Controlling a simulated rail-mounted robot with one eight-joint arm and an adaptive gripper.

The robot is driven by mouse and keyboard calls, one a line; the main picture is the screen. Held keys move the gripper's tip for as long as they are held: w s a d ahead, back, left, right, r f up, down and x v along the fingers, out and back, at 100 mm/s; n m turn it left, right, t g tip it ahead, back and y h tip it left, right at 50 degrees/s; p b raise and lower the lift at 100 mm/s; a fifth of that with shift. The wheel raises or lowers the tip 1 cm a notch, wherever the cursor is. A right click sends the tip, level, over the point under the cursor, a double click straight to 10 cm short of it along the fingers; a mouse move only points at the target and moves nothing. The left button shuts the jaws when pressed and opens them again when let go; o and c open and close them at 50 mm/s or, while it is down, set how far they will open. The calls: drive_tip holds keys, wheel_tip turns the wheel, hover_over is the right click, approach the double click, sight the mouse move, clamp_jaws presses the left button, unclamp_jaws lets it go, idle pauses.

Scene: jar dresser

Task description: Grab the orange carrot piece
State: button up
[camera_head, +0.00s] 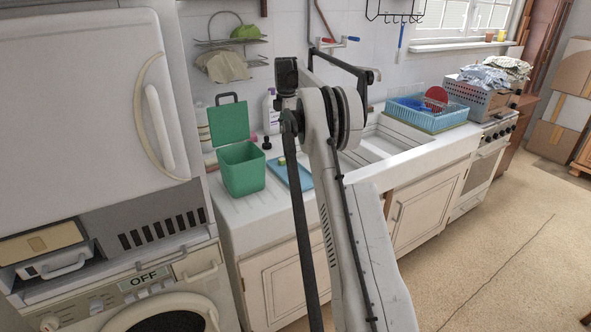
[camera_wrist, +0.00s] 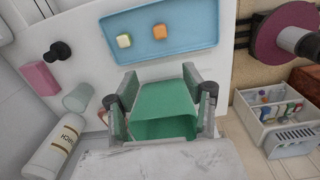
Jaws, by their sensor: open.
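The orange carrot piece (camera_wrist: 160,32) lies on a blue tray (camera_wrist: 195,38) in the wrist view, right of a pale yellow piece (camera_wrist: 124,41). In the head view the blue tray (camera_head: 303,176) sits on the counter, and I cannot make out the orange piece there. My gripper (camera_wrist: 160,80) is open and empty, its fingers apart and below both pieces in the wrist view. It does not touch the carrot piece. In the head view my arm hides most of the gripper.
A green bin (camera_head: 241,170) with its lid raised stands left of the tray; its green shows between my fingers. A bottle (camera_wrist: 57,145), a cup (camera_wrist: 78,97) and a pink block (camera_wrist: 39,78) are at left in the wrist view. A blue dish rack (camera_head: 425,115) stands beyond the sink.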

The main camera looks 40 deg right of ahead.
drive_tip(key=d+f, duration=0.2)
drive_tip(key=d, duration=0.1)
hover_over(293, 167)
drive_tip(key=d, duration=0.1)
drive_tip(key=shift+n, duration=0.4)
wheel_tip(293, 167, down, 9)
drive_tip(key=shift+s+f+p, duration=0.1)
drive_tip(key=shift+p, duration=0.3)
drive_tip(key=f, duration=0.2)
drive_tip(key=a+f+p, duration=0.1)
drive_tip(key=f, duration=0.1)
drive_tip(key=shift+a+f, duration=0.1)
drive_tip(key=shift+f, duration=0.6)
drive_tip(key=c, duration=1)
